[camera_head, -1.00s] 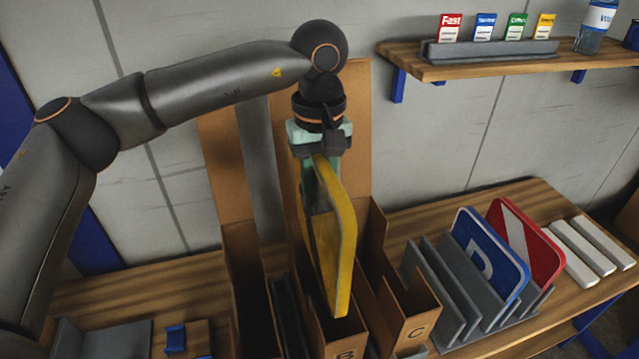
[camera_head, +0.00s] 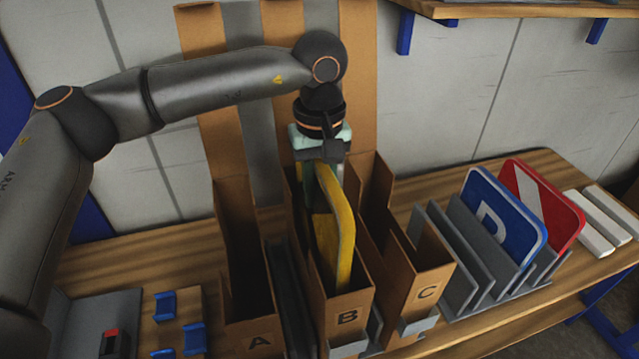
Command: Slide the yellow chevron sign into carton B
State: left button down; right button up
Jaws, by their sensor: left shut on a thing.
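The yellow chevron sign (camera_head: 343,235) hangs edge-on and upright below my left gripper (camera_head: 322,165), which is shut on its top edge. The sign's lower part is inside carton B (camera_head: 352,302), a tall narrow brown carton with a B on its front. The upper part of the sign stands above the carton's front wall. The sign's bottom edge is hidden in the carton, so I cannot tell whether it touches the floor of it. My right gripper is not in view.
Carton A (camera_head: 247,338) stands left of carton B and carton C (camera_head: 425,287) stands right. A grey rack (camera_head: 468,245) holds a blue sign (camera_head: 500,225) and a red sign (camera_head: 545,205). White bars (camera_head: 600,222) lie at the right. A shelf (camera_head: 520,9) is above.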

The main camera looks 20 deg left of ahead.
pick_arm(q)
notch_tip(320, 180, down, 12)
jog(key=b, duration=0.8)
jog(key=shift+r, duration=0.1)
jog(key=shift+f, duration=0.35)
jog(key=shift+f+b, duration=0.7)
jog(key=shift+f, duration=0.1)
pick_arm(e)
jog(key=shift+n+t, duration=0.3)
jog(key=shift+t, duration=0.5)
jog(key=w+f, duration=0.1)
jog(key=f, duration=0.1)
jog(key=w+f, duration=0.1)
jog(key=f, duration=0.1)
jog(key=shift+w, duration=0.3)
